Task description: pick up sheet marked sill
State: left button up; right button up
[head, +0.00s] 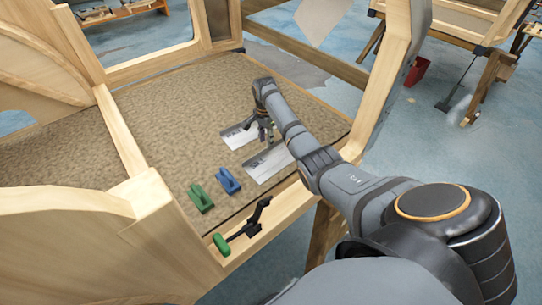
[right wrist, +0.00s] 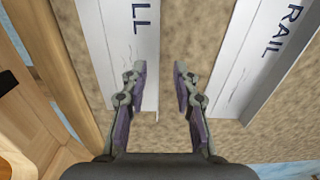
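In the right wrist view, the sheet marked sill (right wrist: 130,45) is a pale grey flat piece at the left, with the letters "LL" showing. Another pale sheet, marked rail (right wrist: 250,60), lies at the right. My right gripper (right wrist: 160,78) is open and empty, with its left finger over the inner edge of the sill sheet and its right finger over bare brown surface. In the head view, my right gripper (head: 263,138) is just above the two sheets, partly covering them. The sheet on the near side (head: 266,165) appears to be the sill one. My left gripper is out of view.
A green clamp (head: 201,198) and a blue clamp (head: 228,181) stand on the brown carpeted floor left of the sheets. A black clamp with a green handle (head: 222,244) sits on the near wooden rail. Wooden posts rise around the floor. Carpet beyond the sheets is clear.

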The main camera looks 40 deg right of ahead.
aim_at(273, 155)
notch_tip(273, 155, down, 4)
jog(key=shift+s+d+f, duration=0.1)
jog(key=shift+c, duration=0.5)
grip_shut()
